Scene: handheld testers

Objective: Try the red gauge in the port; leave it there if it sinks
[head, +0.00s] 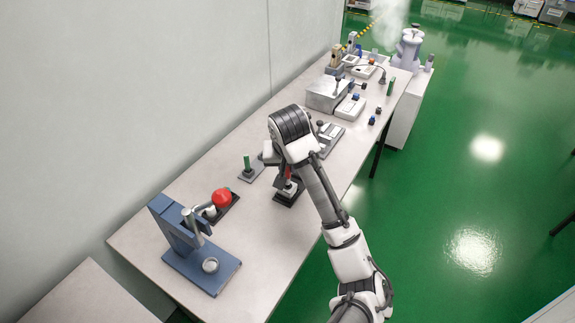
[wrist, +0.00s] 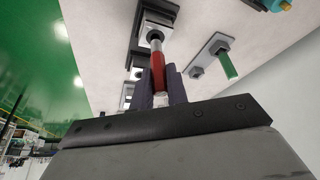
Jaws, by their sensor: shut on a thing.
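The red gauge (wrist: 158,68) has a red handle and a silver end. It shows in the head view as a small red patch (head: 288,172) under my wrist. My gripper (wrist: 160,90) is shut on the red handle, one dark finger on each side. The silver end meets the round dark opening of the port (wrist: 155,33), on a light block with a dark base. In the head view the port's dark base (head: 287,199) lies below the gauge. I cannot tell how deep the end sits. My wrist hides part of the gauge in the head view.
A green gauge (head: 247,161) stands on a grey plate to the left. Grey boxes (head: 325,94) and small testers stand farther back. The near right tabletop is clear.

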